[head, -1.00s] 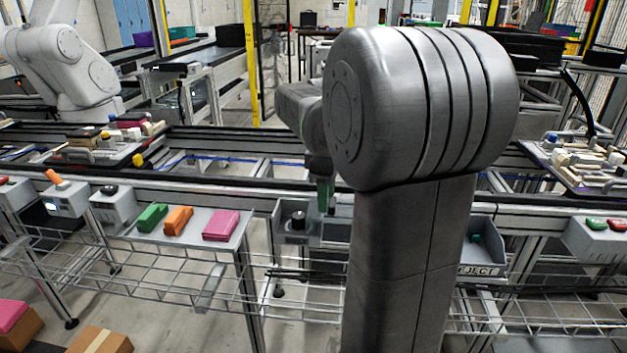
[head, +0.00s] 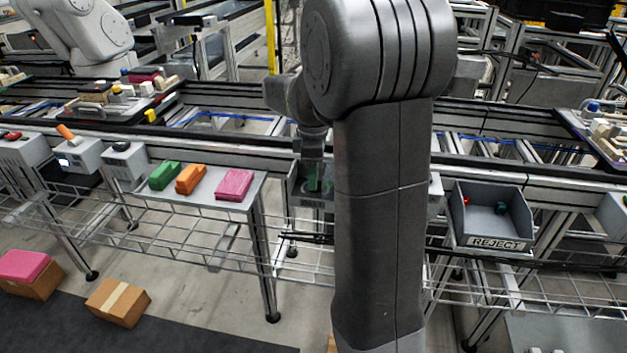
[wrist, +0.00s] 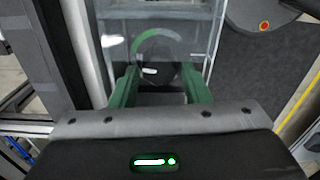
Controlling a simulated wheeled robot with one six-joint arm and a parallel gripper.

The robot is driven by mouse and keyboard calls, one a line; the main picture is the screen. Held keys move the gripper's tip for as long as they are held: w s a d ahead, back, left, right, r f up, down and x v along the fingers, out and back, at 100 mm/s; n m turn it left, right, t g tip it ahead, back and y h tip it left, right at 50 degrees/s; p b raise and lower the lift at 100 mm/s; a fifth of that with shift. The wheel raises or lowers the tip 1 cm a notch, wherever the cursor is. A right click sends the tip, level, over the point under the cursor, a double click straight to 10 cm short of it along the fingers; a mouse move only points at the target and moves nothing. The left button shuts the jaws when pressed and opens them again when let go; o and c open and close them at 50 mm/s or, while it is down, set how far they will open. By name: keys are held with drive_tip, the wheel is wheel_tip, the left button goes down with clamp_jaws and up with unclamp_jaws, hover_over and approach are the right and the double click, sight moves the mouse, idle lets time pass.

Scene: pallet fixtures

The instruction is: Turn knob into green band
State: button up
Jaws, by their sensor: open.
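The dark round knob (wrist: 160,73) is in the wrist view, on a pale panel. A short white mark on it lies toward its left side. A curved scale runs above the knob, and its green band (wrist: 158,35) forms the upper arc. My gripper (wrist: 159,80) has green fingers, apart on the left and right of the knob; I cannot tell whether they touch it. In the head view my gripper (head: 313,178) is low over the knob's housing, left of my arm column, and the knob is hidden there.
A shelf to the left carries a green block (head: 165,175), an orange block (head: 190,179) and a pink block (head: 235,184). A grey REJECT bin (head: 492,222) stands right of my arm. A rounded housing with a red button (wrist: 264,26) is at the wrist view's upper right.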

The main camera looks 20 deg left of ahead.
drive_tip(key=shift+f, duration=0.8)
drive_tip(key=c, duration=0.7)
drive_tip(key=shift+r, duration=0.1)
drive_tip(key=shift+w+r+m+p, duration=0.1)
drive_tip(key=shift+m+p, duration=0.95)
drive_tip(key=shift+m, duration=0.25)
drive_tip(key=shift+m+p, duration=0.9)
drive_tip(key=shift+m, duration=0.8)
